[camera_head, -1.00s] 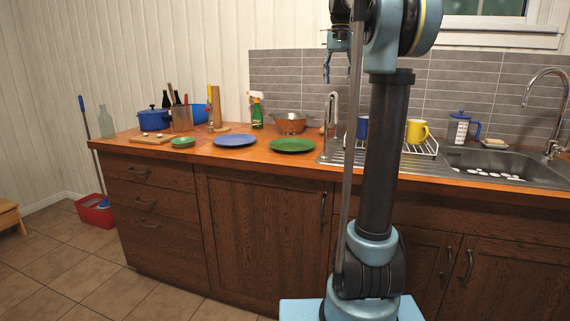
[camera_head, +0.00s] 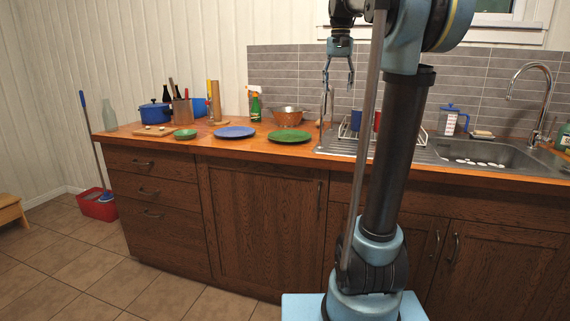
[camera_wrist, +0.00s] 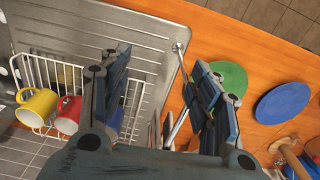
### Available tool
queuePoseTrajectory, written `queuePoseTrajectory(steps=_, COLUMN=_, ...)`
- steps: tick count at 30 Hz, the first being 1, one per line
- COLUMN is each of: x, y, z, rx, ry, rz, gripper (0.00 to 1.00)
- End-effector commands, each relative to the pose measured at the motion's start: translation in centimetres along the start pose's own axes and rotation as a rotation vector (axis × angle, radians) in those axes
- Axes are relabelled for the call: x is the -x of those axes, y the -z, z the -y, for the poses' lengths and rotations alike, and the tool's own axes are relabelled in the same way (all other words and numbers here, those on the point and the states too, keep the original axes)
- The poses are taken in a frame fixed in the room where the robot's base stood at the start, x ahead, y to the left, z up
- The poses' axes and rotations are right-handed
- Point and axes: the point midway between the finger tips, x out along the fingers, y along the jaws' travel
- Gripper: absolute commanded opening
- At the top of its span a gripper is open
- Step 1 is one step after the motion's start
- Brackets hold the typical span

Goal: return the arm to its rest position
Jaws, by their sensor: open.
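My gripper (camera_head: 338,76) is raised in front of the tiled wall, above the counter and the left end of the sink. Its two fingers hang down, apart, with nothing between them. In the wrist view my gripper (camera_wrist: 155,100) also shows open and empty, over the drainboard (camera_wrist: 170,60) and the orange counter edge. My arm stands in the middle of the head view and hides part of the dish rack (camera_head: 346,131).
On the counter are a green plate (camera_head: 289,136), a blue plate (camera_head: 234,132), a copper colander (camera_head: 287,116), a spray bottle (camera_head: 255,104) and a blue pot (camera_head: 155,113). A tap (camera_head: 541,100) rises right. A yellow mug (camera_wrist: 37,107) and red mug (camera_wrist: 68,115) show in the wrist view.

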Motion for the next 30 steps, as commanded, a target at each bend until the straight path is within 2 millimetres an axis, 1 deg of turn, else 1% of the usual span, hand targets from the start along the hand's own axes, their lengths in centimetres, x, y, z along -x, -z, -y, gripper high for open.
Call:
queuePoseTrajectory(steps=5, x=-3.0, y=-3.2, z=-1.0, rx=0.027, ry=0.004, rz=-0.016, gripper=0.57)
queuePoseTrajectory(steps=8, x=-5.4, y=-5.6, z=-1.7, rx=0.049, ry=0.007, rz=-0.03, gripper=0.57)
queuePoseTrajectory(steps=14, x=-10.9, y=-10.4, z=-3.2, rx=0.094, ry=0.012, rz=-0.057, gripper=0.57)
queuePoseTrajectory(steps=23, x=-20.3, y=-17.8, z=-5.3, rx=0.161, ry=0.018, rz=-0.099, gripper=0.57)
queuePoseTrajectory(steps=29, x=-27.4, y=-22.6, z=-6.6, rx=0.206, ry=0.02, rz=-0.127, gripper=0.57)
queuePoseTrajectory(steps=30, x=-28.9, y=-23.5, z=-6.9, rx=0.216, ry=0.02, rz=-0.132, gripper=0.57)
